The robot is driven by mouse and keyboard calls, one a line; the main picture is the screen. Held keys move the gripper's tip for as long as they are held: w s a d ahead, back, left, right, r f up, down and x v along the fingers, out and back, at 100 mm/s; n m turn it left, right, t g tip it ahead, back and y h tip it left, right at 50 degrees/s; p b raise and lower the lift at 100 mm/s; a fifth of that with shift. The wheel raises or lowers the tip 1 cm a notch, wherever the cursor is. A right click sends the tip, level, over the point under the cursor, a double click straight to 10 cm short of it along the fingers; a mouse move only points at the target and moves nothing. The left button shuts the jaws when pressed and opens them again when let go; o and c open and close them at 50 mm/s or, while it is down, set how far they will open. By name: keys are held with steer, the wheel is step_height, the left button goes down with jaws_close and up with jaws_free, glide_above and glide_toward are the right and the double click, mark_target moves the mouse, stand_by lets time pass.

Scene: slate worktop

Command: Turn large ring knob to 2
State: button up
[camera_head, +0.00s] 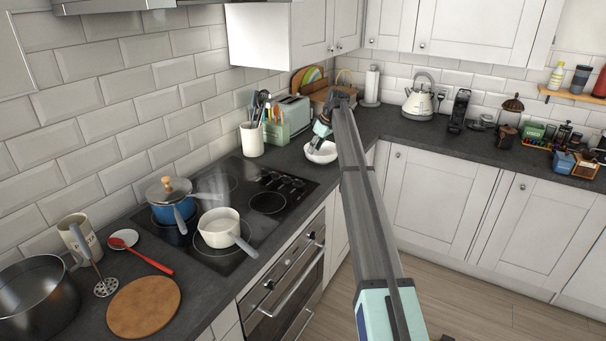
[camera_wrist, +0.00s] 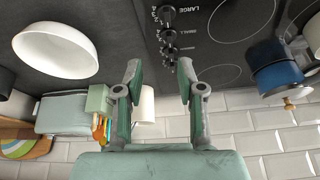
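The hob (camera_head: 250,215) is a black glass plate with a row of small dark knobs (camera_head: 284,182) at its far end. In the wrist view, the knob beside the word LARGE (camera_wrist: 168,15) is at the top of the row, with a dial of numbers around it. More knobs (camera_wrist: 168,50), one marked SMALL, lie below it. My gripper (camera_wrist: 159,75) is open and empty, its two fingers apart, with the lower knobs showing between and beyond the tips. In the head view my gripper (camera_head: 313,144) hangs above the white bowl, beyond the knobs. The knob's exact setting is too small to read.
A white bowl (camera_wrist: 56,50) lies beside the hob. A toaster (camera_head: 293,112), a utensil holder (camera_head: 275,132) and a cream pot (camera_head: 252,140) stand near the wall. A blue pot (camera_head: 172,205) and a white saucepan (camera_head: 218,228) sit on the hob.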

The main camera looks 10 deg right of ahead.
steer(key=n+p, duration=0.1)
steer(key=p, duration=0.5)
glide_toward(300, 181)
steer(key=x, duration=0.9)
steer(key=shift+w+a+r, duration=0.1)
steer(key=shift+w+r, duration=0.05)
steer(key=shift+w, duration=0.15)
jaws_close()
